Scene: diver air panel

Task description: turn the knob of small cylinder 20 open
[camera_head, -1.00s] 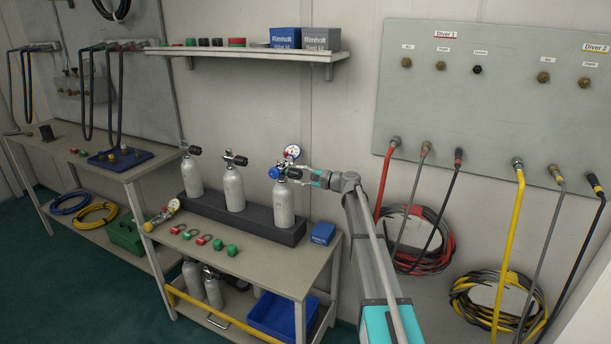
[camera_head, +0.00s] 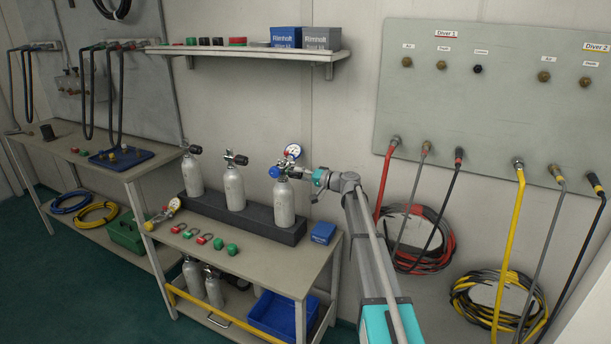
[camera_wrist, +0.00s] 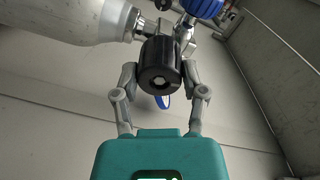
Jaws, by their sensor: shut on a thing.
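A small grey cylinder (camera_head: 284,205) stands at the right end of the dark rack; no number is readable on it. Its valve carries a black knob (camera_wrist: 160,64) on the side towards my arm. A blue handwheel (camera_head: 275,172) and a round gauge (camera_head: 292,151) sit on the same valve; the blue wheel also shows at the top of the wrist view (camera_wrist: 203,7). My gripper (camera_wrist: 160,76) is shut on the black knob, one finger on each side of it. In the head view my gripper (camera_head: 308,175) reaches the valve from the right. The knob's turn angle cannot be told.
Two more grey cylinders (camera_head: 234,190) (camera_head: 193,176) with black knobs stand left in the dark rack (camera_head: 255,226). Shackles and green caps lie in front on the bench (camera_head: 270,250). A blue box (camera_head: 323,233) is at right. A shelf (camera_head: 240,54) hangs above.

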